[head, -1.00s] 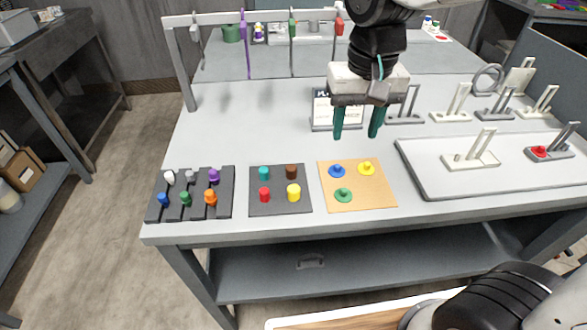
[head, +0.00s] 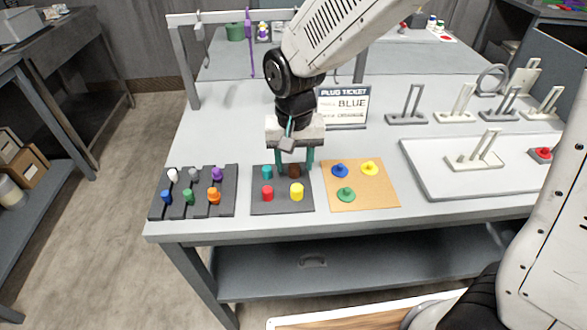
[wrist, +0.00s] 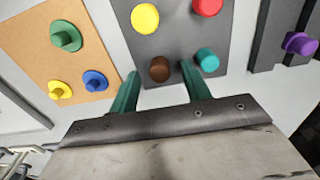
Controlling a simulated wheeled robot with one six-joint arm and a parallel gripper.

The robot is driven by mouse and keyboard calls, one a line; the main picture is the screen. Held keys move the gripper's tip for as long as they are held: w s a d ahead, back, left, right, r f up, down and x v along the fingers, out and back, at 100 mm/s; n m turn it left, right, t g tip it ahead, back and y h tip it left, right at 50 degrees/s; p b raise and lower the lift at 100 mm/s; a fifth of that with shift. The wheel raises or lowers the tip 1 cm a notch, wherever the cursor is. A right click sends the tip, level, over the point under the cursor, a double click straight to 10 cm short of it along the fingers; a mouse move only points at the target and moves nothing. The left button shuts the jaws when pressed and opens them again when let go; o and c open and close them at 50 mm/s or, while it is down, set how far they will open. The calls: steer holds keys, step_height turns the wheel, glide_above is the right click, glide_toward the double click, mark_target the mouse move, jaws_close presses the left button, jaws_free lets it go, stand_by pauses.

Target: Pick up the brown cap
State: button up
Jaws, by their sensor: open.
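The brown cap (head: 294,171) stands at the back right of a dark square board (head: 282,207), beside a teal cap (head: 267,172) and behind a yellow cap (head: 297,191) and a red cap (head: 267,193). My gripper (head: 294,165) is open above the back of this board, its green fingers close to the brown cap in the head view. In the wrist view the brown cap (wrist: 160,69) lies between and a little beyond the two fingertips (wrist: 160,72), and the teal cap (wrist: 207,60) is close to one fingertip. I cannot tell the exact height of the fingers.
A black slotted rack (head: 193,205) with several coloured plugs stands left of the board. An orange-tan board (head: 372,199) with blue, yellow and green knobs lies right. A ticket sign (head: 343,104) stands behind, and a light tray (head: 425,182) with a pale stand lies further right.

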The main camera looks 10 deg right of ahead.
steer(key=shift+f, duration=0.3)
steer(key=c, duration=1)
steer(key=shift+c, duration=0.2)
steer(key=shift+r, duration=0.15)
